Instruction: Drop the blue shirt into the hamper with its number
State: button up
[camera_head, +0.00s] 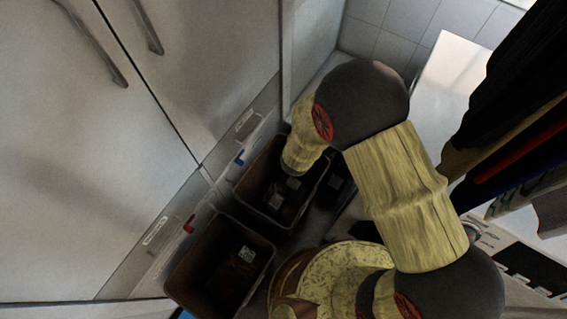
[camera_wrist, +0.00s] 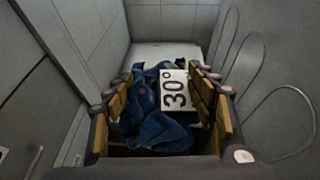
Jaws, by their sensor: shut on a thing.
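In the wrist view, my gripper (camera_wrist: 161,76) has its two fingers on either side of a crumpled blue shirt (camera_wrist: 150,128) and is shut on it. A white tag (camera_wrist: 175,90) reading "30°" lies on the shirt between the fingers. In the head view, my arm reaches down over the rear brown hamper (camera_head: 248,196); the fingers and shirt are mostly hidden or too dark there. A second brown hamper (camera_head: 190,284) stands nearer, with a small pale printed label (camera_head: 246,254) inside. I cannot read a number on either hamper.
White cabinet doors (camera_head: 90,170) stand on the left. A blue hook (camera_head: 239,157) and a red hook (camera_head: 188,224) are on the panel beside the hampers. Dark clothes (camera_head: 515,95) hang at the right above a white appliance. A tiled wall (camera_head: 400,35) is behind.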

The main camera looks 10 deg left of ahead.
jog(key=s+a+f, duration=0.4)
jog(key=a+f, duration=0.1)
jog(key=s+a+f, duration=0.2)
jog(key=a, duration=0.1)
jog(key=shift+s+a+f, duration=0.2)
jog(key=shift+s, duration=0.15)
jog(key=s+a+f, duration=0.1)
jog(key=s+f, duration=0.1)
jog(key=s, duration=0.1)
jog(key=s+a+f, duration=0.2)
jog(key=s, duration=0.1)
jog(key=s+a+f, duration=0.1)
jog(key=s+f, duration=0.1)
jog(key=s, duration=0.1)
jog(key=shift+a+f, duration=0.1)
jog(key=shift+a, duration=0.1)
grip_shut()
notch_tip(320, 180, down, 6)
jog(key=b, duration=0.4)
jog(key=o, duration=0.5)
grip_release()
jog(key=shift+o, duration=0.2)
jog(key=v, duration=1.2)
